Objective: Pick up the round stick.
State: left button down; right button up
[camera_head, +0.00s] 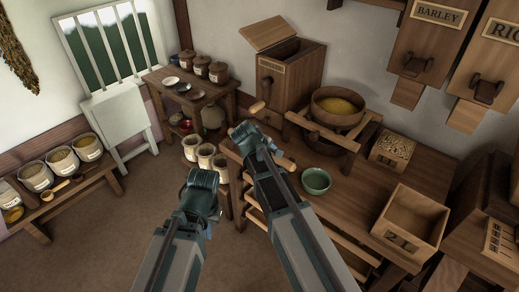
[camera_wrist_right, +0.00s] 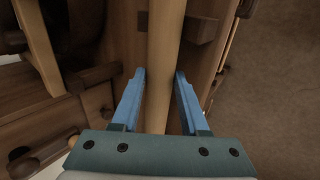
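The round stick (camera_wrist_right: 165,45) is a pale wooden rod in the right wrist view. It runs from the top edge down between the two blue fingers of my right gripper (camera_wrist_right: 160,75). The fingers stand apart on either side of it; I cannot tell whether they touch it. In the head view, a short wooden length (camera_head: 285,164) beside my right wrist may be part of this stick; the wrist hides the rest. My left gripper (camera_head: 212,216) hangs low left of the table, its fingers mostly hidden by its wrist.
The wooden table (camera_head: 345,205) bears a green bowl (camera_head: 316,181), a quern (camera_head: 338,108), a seed box (camera_head: 392,148) and an open wooden box (camera_head: 410,220). Several pale cups (camera_head: 205,156) stand close to my wrists. Open floor (camera_head: 95,235) lies at the left.

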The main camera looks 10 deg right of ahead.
grip_shut()
pick_arm(q)
jog(key=shift+r, duration=0.1)
pick_arm(e)
jog(key=shift+r, duration=0.1)
